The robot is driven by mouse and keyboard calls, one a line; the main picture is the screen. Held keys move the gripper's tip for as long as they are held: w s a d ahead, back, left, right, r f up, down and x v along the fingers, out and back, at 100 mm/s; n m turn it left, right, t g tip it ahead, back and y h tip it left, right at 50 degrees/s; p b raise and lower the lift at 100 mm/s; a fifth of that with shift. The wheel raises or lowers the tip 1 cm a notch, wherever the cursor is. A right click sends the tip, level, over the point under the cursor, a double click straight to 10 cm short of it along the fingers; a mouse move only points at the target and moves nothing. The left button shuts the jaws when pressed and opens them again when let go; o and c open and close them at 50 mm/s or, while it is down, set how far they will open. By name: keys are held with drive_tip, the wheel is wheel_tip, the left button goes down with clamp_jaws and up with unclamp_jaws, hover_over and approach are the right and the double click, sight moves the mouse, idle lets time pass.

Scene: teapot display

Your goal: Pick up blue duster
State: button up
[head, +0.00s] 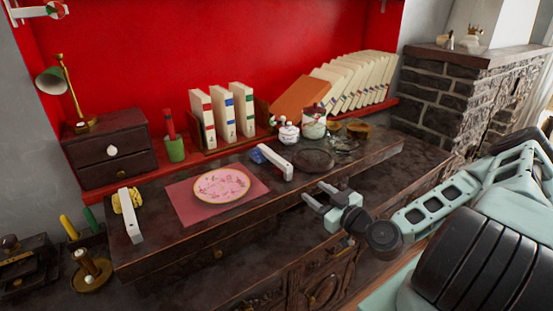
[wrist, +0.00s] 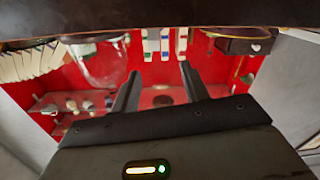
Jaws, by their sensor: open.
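The blue duster (head: 273,161) lies on the dark table, right of the pink plate. It has a white handle pointing toward the front right and a blue head at its back left end. My gripper (head: 318,194) is open and empty near the table's front edge, in front and to the right of the duster, apart from it. In the wrist view, both fingers of my gripper (wrist: 160,72) are spread with nothing between them. I cannot clearly make out the duster in that view.
A plate (head: 222,186) on a pink mat (head: 187,207) is left of the duster. A yellow duster (head: 132,215) lies at the table's left end.

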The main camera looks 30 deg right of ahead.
drive_tip(key=b, duration=1.3)
approach(283, 162)
drive_tip(key=shift+h, duration=0.3)
drive_tip(key=w, duration=0.2)
drive_tip(key=w+f+p, duration=0.1)
drive_tip(key=w, duration=0.1)
drive_tip(key=shift+a, duration=0.25)
drive_tip(key=shift+w, duration=3)
drive_tip(key=shift+c, duration=0.4)
clamp_jaws()
